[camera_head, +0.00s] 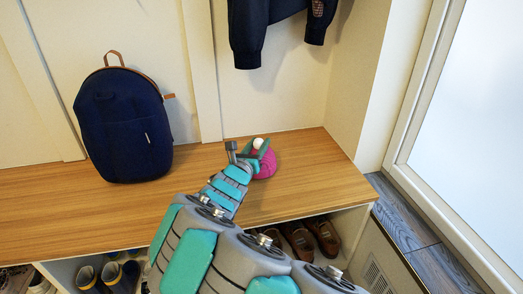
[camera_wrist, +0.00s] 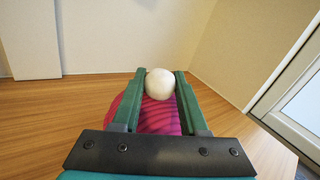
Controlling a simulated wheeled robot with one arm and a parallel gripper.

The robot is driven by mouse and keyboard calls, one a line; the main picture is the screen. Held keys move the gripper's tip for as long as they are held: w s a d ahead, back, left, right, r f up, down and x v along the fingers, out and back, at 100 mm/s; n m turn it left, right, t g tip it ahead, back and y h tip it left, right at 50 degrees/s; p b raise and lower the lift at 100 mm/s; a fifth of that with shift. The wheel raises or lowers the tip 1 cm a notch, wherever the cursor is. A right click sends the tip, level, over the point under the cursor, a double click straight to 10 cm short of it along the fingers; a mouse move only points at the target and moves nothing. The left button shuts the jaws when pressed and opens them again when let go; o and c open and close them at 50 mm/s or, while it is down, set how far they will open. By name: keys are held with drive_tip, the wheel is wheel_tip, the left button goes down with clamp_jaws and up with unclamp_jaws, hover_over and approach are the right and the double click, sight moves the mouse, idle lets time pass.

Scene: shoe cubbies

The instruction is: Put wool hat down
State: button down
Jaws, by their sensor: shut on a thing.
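The wool hat (camera_head: 266,165) is pink with a white pompom, at the right part of the wooden bench top (camera_head: 60,205). In the wrist view the pink hat (camera_wrist: 158,117) lies below the fingers, and its white pompom (camera_wrist: 160,84) sits between the two green fingertips. My gripper (camera_head: 257,147) is shut on the hat at the pompom; it also shows in the wrist view (camera_wrist: 160,80). The hat appears to be at the bench surface, but I cannot tell whether it bears on it. Part of the hat is hidden by my gripper.
A dark blue backpack (camera_head: 124,125) stands on the bench at the left. A dark jacket (camera_head: 262,22) hangs above the hat. Brown shoes (camera_head: 322,236) and blue boots (camera_head: 120,274) are in the cubbies below. A wall closes the bench's right end. The bench between backpack and hat is clear.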

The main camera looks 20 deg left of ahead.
drive_tip(key=shift+f, duration=0.65)
drive_tip(key=shift+r, duration=0.15)
drive_tip(key=shift+c, duration=2.2)
unclamp_jaws()
drive_tip(key=s, duration=1.2)
drive_tip(key=shift+a, duration=0.2)
